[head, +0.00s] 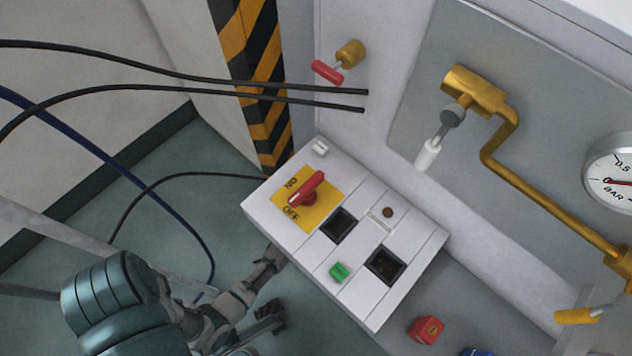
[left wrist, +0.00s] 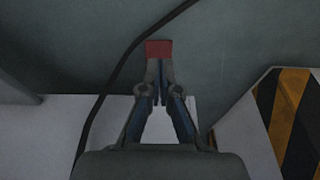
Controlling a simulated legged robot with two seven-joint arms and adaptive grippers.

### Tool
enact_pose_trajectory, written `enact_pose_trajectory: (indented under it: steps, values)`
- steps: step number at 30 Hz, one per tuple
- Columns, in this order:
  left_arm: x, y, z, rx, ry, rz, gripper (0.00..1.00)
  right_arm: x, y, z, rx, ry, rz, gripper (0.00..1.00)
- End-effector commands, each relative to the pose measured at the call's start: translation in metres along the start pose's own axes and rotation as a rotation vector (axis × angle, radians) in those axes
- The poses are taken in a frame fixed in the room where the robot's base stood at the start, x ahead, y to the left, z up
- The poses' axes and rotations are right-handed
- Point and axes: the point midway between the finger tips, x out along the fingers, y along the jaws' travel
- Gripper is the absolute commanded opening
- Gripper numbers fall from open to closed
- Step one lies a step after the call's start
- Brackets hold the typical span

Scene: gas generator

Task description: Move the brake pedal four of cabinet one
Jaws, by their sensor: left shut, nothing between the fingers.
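No part is plainly a brake pedal. A white control box (head: 375,285) carries a red rotary switch (head: 306,190) on a yellow ON/OFF plate, two dark square openings and a green button (head: 339,271). My left gripper (head: 272,258) is by the box's lower left side, below the switch. Whether it touches the box is unclear. In the left wrist view the gripper (left wrist: 157,88) is shut and empty. A small red block (left wrist: 158,49) shows just beyond its fingertips; I cannot tell which part it is. My right gripper is not in view.
Black cables (head: 180,78) cross the upper left. A red-handled valve (head: 328,71), a brass pipe (head: 545,205) and a pressure gauge (head: 612,180) are on the wall. A red knob (head: 426,330) lies right of the box. A striped post (head: 258,65) stands behind. Floor is open at left.

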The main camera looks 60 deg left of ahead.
Motion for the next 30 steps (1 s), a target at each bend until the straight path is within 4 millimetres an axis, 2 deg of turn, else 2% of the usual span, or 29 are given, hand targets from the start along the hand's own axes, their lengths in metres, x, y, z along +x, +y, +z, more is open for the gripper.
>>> enact_pose_trajectory:
  steps: [3, 9, 30]
  values:
    - [-0.018, 0.0, 0.0, 0.0, 0.0, 0.0, 0.0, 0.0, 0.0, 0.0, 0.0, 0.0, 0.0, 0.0]
    - [-0.032, 0.0, 0.0, 0.0, -0.001, 0.001, 0.0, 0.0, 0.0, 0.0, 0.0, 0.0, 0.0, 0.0]
    - [-0.033, 0.0, 0.001, 0.0, -0.002, 0.001, 0.0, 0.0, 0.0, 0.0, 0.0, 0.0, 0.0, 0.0]
